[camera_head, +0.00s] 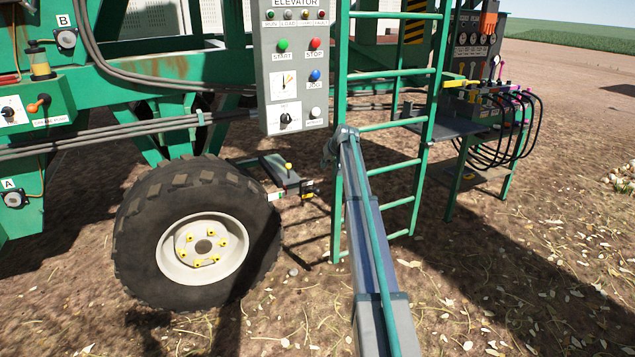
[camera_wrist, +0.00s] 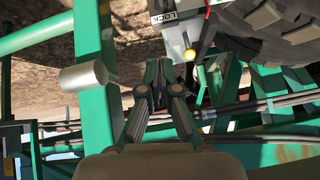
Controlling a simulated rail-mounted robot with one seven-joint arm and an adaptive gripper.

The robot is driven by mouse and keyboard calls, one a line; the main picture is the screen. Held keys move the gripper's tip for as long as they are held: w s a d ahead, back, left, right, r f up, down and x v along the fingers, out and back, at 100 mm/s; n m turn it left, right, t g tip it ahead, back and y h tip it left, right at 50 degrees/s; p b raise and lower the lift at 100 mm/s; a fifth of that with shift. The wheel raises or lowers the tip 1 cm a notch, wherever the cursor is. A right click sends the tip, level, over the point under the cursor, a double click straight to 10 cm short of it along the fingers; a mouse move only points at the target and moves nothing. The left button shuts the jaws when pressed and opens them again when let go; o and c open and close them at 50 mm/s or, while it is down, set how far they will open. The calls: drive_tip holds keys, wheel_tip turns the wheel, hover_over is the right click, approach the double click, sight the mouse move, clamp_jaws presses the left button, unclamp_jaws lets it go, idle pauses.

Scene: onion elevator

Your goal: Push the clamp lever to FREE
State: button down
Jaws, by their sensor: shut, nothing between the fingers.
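The clamp lever has a yellow knob (camera_wrist: 190,54) on a dark arm, seen at the top of the wrist view. A white LOCK label (camera_wrist: 164,17) lies beside it; no FREE label is readable. In the head view the yellow knob (camera_head: 288,167) stands over a dark grey clamp plate (camera_head: 280,172), between the wheel and the ladder. My gripper (camera_wrist: 158,70) is shut and empty, its fingers pointing to the lever's side, a little left of the knob in the wrist view. Contact with the lever does not show. In the head view my fingers cannot be made out.
A green ladder (camera_head: 388,124) stands close to the right of the clamp. A big tyre (camera_head: 150,225) is on its left. The control panel (camera_head: 292,75) hangs above. In the wrist view a green beam (camera_wrist: 95,50) and a grey cylinder (camera_wrist: 85,77) are left of my gripper.

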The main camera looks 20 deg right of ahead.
drive_tip(key=shift+w+f, duration=0.1)
hover_over(312, 190)
drive_tip(key=d, duration=0.2)
wheel_tip(312, 190, down, 7)
drive_tip(key=shift+s+a+f+b, duration=0.2)
drive_tip(key=shift+s+f+b, duration=0.1)
drive_tip(key=shift+s+f, duration=0.85)
drive_tip(key=shift+s+a+f, duration=0.1)
drive_tip(key=shift+s+f, duration=0.35)
drive_tip(key=shift+f, duration=0.2)
drive_tip(key=shift+s+f, duration=0.1)
